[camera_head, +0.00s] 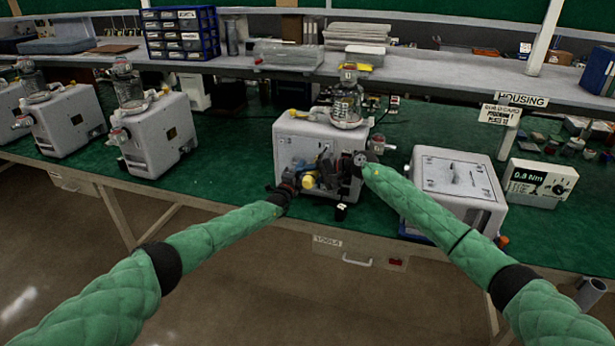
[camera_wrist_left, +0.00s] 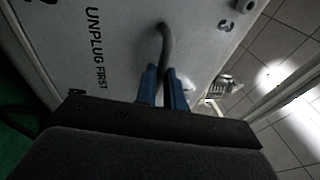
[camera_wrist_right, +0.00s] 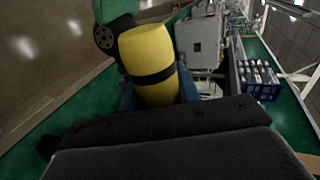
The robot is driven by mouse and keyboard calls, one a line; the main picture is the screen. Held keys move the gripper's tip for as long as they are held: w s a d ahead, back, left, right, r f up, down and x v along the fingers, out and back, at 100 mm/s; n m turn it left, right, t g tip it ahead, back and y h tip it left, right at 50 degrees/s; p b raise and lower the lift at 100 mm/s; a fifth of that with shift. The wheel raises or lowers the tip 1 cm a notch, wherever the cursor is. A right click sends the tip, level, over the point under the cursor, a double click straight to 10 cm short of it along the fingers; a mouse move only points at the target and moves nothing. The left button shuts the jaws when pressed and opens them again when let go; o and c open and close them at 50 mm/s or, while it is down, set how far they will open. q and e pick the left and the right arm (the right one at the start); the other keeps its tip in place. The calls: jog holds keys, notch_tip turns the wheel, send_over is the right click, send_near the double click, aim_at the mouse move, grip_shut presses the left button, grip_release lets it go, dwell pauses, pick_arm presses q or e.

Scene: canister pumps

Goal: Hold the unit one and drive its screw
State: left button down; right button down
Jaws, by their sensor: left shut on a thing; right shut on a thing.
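The pump unit (camera_head: 300,145) in the middle of the bench is a pale box with a glass canister (camera_head: 346,103) on top. Its panel (camera_wrist_left: 110,45), marked "UNPLUG FIRST", fills much of the left wrist view. My left gripper (camera_wrist_left: 163,80) has its blue fingers shut on a grey bar or cord (camera_wrist_left: 166,40) that rises from this panel. My right gripper (camera_wrist_right: 158,92) is shut on a yellow driver handle with a black band (camera_wrist_right: 146,50). The driver (camera_head: 309,181) also shows in front of the unit in the head view. Its tip and the screw are hidden.
A second pale box (camera_head: 458,185) and a "0.8 Nm" display (camera_head: 540,180) stand right of the unit. More pump units (camera_head: 155,135) stand at left. A "HOUSING" sign (camera_head: 522,99) and small loose parts are at right. Green bench shows between the units.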

aim_at(303, 184)
dwell(0.5)
jog(key=shift+s+a, duration=0.25)
jog(key=shift+s, duration=0.55)
jog(key=shift+s+a, duration=0.25)
jog(key=shift+s, duration=0.5)
jog(key=shift+s+a, duration=0.25)
jog(key=shift+s, duration=0.55)
pick_arm(q)
jog(key=c, duration=1.4)
grip_release()
jog(key=shift+c, duration=0.2)
